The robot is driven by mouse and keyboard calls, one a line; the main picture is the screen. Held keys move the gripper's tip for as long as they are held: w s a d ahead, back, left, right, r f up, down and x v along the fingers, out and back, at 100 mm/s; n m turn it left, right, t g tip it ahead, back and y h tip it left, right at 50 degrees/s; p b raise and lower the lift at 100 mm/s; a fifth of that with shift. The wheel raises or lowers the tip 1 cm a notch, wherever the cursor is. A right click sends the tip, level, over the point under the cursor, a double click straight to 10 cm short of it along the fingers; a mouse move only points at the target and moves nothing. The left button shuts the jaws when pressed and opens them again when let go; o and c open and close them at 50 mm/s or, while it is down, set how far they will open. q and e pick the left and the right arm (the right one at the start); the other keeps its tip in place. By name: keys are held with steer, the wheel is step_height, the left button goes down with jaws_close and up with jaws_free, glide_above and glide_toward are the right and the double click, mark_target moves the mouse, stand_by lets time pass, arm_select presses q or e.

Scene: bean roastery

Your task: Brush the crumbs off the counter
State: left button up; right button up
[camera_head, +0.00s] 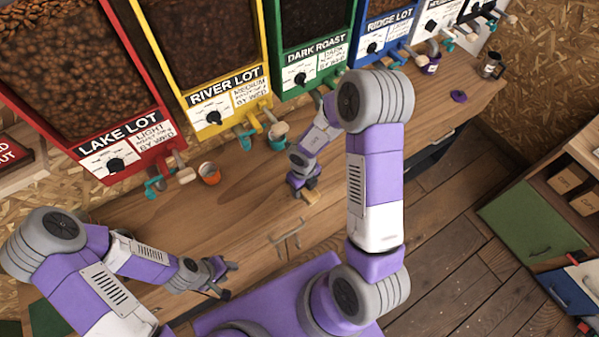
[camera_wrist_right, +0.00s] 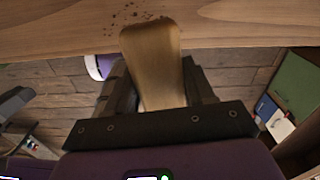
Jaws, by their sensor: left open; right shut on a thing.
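The wooden counter (camera_head: 240,215) runs below the row of bean bins. Dark crumbs (camera_wrist_right: 138,13) lie on it near its edge in the right wrist view, just beyond and beside the brush tip; I cannot make them out in the head view. My right gripper (camera_head: 303,187) is shut on a tan brush (camera_wrist_right: 152,60), whose broad end reaches over the counter edge towards the crumbs. A small part of the brush shows in the head view (camera_head: 312,197). I cannot tell whether it touches the counter. My left gripper (camera_head: 226,280) is open and empty near the counter's front edge.
An orange cup (camera_head: 209,173) and a teal cup (camera_head: 278,138) stand by the bins. A purple cup (camera_head: 431,66), a purple lid (camera_head: 459,96) and a glass press (camera_head: 491,66) are farther right. A green cabinet (camera_head: 530,222) stands across the wooden floor.

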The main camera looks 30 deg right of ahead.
steer(key=shift+w+d+r+m, duration=0.15)
steer(key=shift+w+r+m, duration=0.05)
steer(key=shift+m, duration=0.5)
steer(key=shift+f, duration=0.1)
step_height(320, 180, down, 6)
steer(key=b, duration=0.6)
steer(key=shift+f+b, duration=0.7)
steer(key=shift+f, duration=0.2)
